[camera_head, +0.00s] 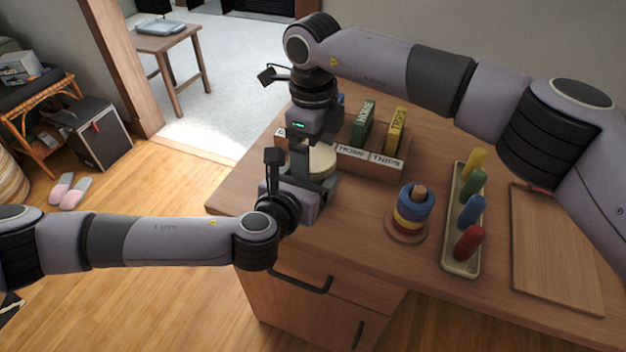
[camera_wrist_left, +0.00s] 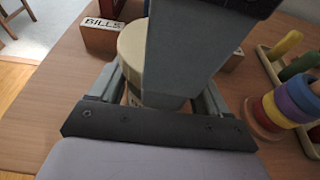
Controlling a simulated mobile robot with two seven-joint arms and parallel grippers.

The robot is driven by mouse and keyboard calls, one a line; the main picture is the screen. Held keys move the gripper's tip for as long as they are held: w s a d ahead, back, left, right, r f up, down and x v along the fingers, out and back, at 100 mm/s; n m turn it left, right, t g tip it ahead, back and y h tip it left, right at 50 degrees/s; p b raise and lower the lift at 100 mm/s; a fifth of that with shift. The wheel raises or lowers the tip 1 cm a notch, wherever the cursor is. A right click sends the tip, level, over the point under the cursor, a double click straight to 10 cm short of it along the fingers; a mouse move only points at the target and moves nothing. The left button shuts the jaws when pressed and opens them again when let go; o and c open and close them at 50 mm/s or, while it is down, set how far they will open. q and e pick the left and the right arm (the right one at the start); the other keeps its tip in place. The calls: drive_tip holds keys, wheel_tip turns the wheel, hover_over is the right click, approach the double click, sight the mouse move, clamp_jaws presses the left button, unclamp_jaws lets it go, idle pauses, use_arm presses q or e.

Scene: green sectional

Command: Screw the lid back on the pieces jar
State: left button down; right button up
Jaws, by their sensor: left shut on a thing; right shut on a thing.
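The pieces jar's round cream lid (camera_head: 322,160) shows near the table's left edge, and also in the left wrist view (camera_wrist_left: 131,52). My right gripper (camera_head: 318,140) comes down from above and is shut on the lid, hiding part of it. My left gripper (camera_head: 298,178) reaches in from the front and is shut around the jar below the lid. The jar body is mostly hidden by my grippers. The lid is at the jar's top; I cannot tell whether it is threaded or only resting there.
A wooden sorter with labelled compartments (camera_head: 372,165) stands close behind the jar, holding a green (camera_head: 363,123) and a yellow (camera_head: 397,130) booklet. A ring stacker (camera_head: 411,212), a tray of coloured pegs (camera_head: 462,222) and a wooden board (camera_head: 560,250) are to the right.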

drive_tip(key=shift+m, duration=1.5)
drive_tip(key=o, duration=0.9)
drive_tip(key=shift+r, duration=0.15)
wheel_tip(320, 180, up, 4)
drive_tip(key=shift+r, duration=0.15)
drive_tip(key=shift+r+n, duration=1.7)
